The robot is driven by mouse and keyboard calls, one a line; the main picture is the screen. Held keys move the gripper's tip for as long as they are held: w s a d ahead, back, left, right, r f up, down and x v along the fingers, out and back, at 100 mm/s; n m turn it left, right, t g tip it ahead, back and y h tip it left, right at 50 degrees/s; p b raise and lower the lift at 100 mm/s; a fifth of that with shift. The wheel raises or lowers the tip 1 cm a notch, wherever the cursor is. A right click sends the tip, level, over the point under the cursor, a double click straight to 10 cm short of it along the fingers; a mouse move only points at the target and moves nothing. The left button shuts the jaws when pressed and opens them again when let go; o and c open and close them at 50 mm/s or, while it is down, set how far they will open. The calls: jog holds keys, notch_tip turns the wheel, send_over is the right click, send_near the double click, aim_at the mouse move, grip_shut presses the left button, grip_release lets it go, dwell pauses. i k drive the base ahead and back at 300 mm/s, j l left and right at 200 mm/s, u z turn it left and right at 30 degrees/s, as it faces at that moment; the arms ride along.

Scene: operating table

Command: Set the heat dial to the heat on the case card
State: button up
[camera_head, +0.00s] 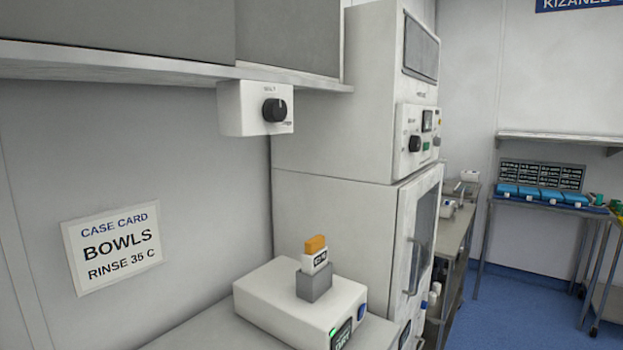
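The case card (112,248) is on the grey wall at the left and reads "CASE CARD, BOWLS, RINSE 35 C". A black round dial (274,110) is on a white box (240,108) under the shelf; its small lettering is too blurred to read surely. Another black dial (415,143) is on the tall white machine's control panel, beside a small screen. I cannot tell for sure which is the heat dial, nor read either setting. My gripper is not in view.
A white unit (265,300) with a grey holder and an orange-topped white piece (315,255) stands on the counter below. The shelf (180,75) overhangs the wall. The tall white machine (325,130) stands at centre. Tables and blue floor (520,300) lie at right.

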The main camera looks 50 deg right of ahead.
aim_at(415, 142)
jog(key=z, duration=1.05)
